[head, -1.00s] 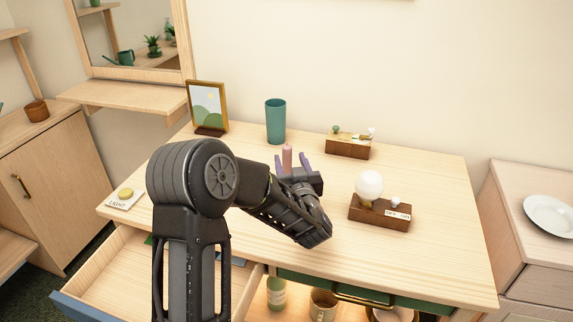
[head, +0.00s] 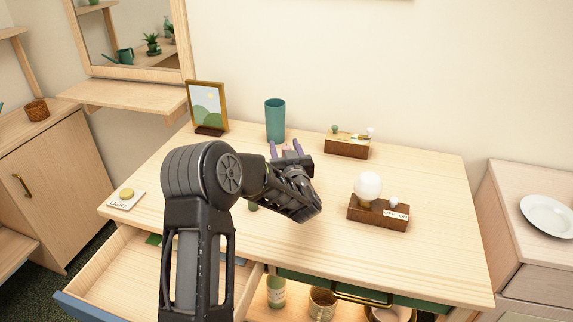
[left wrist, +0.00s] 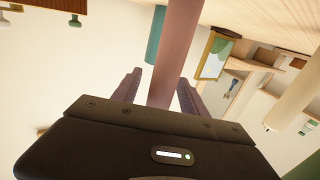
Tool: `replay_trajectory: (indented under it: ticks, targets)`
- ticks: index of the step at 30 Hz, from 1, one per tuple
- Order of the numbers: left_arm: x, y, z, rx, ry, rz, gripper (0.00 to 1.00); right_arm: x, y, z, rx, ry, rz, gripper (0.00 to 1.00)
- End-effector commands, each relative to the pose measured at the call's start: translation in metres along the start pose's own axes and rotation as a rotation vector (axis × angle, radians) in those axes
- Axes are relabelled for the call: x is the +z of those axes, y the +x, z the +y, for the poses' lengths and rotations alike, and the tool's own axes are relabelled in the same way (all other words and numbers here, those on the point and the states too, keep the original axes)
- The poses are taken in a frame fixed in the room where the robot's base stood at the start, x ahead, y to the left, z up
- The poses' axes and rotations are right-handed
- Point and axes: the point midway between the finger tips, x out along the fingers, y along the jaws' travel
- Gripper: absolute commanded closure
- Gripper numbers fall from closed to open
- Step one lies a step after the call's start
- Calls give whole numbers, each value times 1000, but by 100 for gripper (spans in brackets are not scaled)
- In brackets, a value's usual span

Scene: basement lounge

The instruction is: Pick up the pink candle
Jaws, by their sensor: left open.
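The pink candle (head: 287,148) stands on the wooden desk, mostly hidden behind my left gripper in the head view. In the left wrist view the candle (left wrist: 174,50) is a tall dusty-pink cylinder between my two purple fingers. My left gripper (head: 286,149) is open, with a finger on either side of the candle. The left wrist view shows a gap between each finger (left wrist: 160,90) and the candle near the tips. My right gripper is not in view.
A teal cup (head: 275,118) stands close behind the candle. A picture frame (head: 207,106) is to the left. A wooden box with small knobs (head: 347,148) and a bulb lamp on a block (head: 368,187) are to the right. An open drawer (head: 130,268) is below.

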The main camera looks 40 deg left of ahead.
Motion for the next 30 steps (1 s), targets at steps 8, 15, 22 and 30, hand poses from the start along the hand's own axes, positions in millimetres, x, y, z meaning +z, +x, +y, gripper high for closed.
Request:
replay_trajectory:
  ticks: [8,15,22,30]
  targets:
    - [0,4,0,1,0,0,49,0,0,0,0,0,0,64]
    - [0,4,0,1,0,0,49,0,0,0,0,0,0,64]
    - [0,4,0,1,0,0,57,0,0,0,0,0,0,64]
    - [0,4,0,1,0,0,79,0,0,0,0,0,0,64]
